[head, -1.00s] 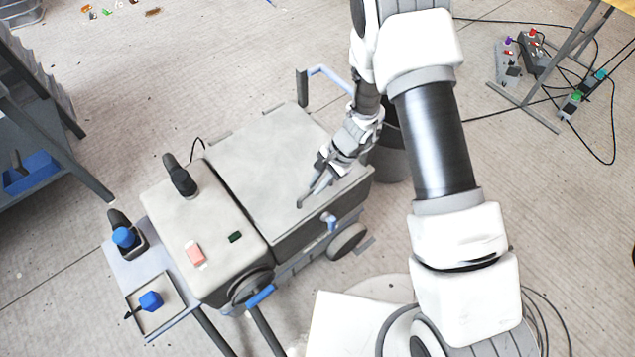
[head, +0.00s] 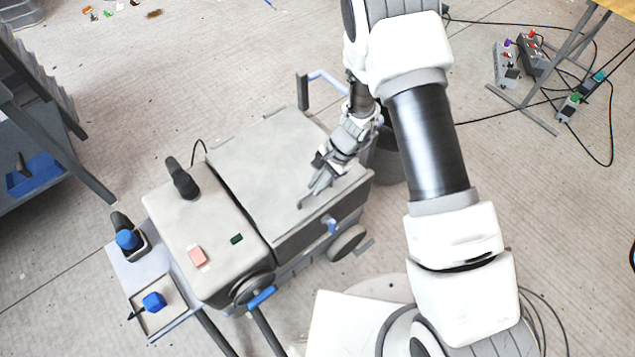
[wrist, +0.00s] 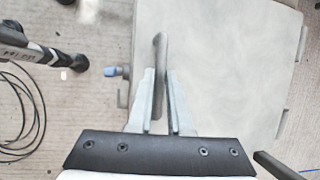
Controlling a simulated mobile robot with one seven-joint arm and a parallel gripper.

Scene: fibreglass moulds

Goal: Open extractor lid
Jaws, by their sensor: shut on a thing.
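The extractor (head: 206,244) is a grey wheeled machine on the floor, left of my arm. Its wide, flat lid (head: 262,160) looks closed and also fills the upper right of the wrist view (wrist: 225,60). A dark bar handle (wrist: 161,50) lies along the lid near its front edge. My gripper (head: 316,187) is over that edge, with its fingers shut on the handle. In the wrist view the fingers (wrist: 160,82) sit either side of the handle's near end, which they partly hide. A small blue latch (head: 331,225) is on the front side below the lid.
A dark bin (head: 390,160) stands close behind the gripper. A blue-grey push bar (head: 325,75) rises at the extractor's far end. A side tray (head: 165,305) holds blue-topped items. Cables and switch boxes (head: 507,65) lie at right.

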